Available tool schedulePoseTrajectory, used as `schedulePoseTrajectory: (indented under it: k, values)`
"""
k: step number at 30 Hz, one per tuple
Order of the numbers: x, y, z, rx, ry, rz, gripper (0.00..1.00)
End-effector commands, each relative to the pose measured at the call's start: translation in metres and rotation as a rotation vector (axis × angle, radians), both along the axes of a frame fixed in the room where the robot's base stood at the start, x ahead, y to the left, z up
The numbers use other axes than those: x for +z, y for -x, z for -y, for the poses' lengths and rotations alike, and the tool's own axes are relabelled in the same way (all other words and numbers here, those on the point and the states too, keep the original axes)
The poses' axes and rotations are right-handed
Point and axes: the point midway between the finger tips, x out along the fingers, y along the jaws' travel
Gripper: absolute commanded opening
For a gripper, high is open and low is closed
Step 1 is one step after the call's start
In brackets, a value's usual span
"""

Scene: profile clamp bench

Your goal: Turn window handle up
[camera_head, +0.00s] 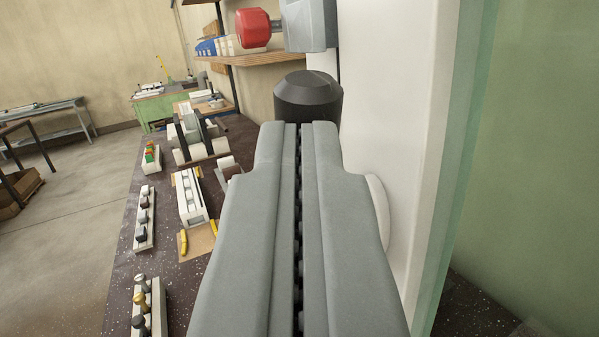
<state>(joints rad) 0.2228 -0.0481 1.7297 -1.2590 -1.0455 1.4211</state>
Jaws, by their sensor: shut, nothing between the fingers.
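My gripper (298,126) fills the middle of the view, its two long grey fingers pressed together along a narrow dark seam. The white window frame (395,120) stands upright to its right, with greenish glass (530,150) beyond. A pale rounded piece (378,205) shows against the frame beside the right finger; it may be part of the window handle. Most of it is hidden behind my gripper, so I cannot tell the handle's angle or whether I touch it.
A black faceted knob-like part (308,95) is just beyond my fingertips. A dark speckled bench (125,265) with fixtures and small parts runs along the left. Open floor (60,240) lies farther left.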

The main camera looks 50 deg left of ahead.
Motion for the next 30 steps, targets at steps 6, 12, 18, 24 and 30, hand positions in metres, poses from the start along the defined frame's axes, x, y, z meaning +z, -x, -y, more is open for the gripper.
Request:
schedulePoseTrajectory:
  k: [6,12,18,24,30]
  values:
    - [0.004,-0.003,-0.008,0.001,-0.002,0.000,0.00]
    - [0.008,-0.005,-0.014,0.000,-0.003,0.000,0.00]
    - [0.010,-0.006,-0.017,0.000,-0.003,0.000,0.00]
    - [0.010,-0.006,-0.018,0.000,-0.004,0.001,0.00]
    - [0.010,-0.006,-0.018,0.000,-0.004,0.001,0.00]
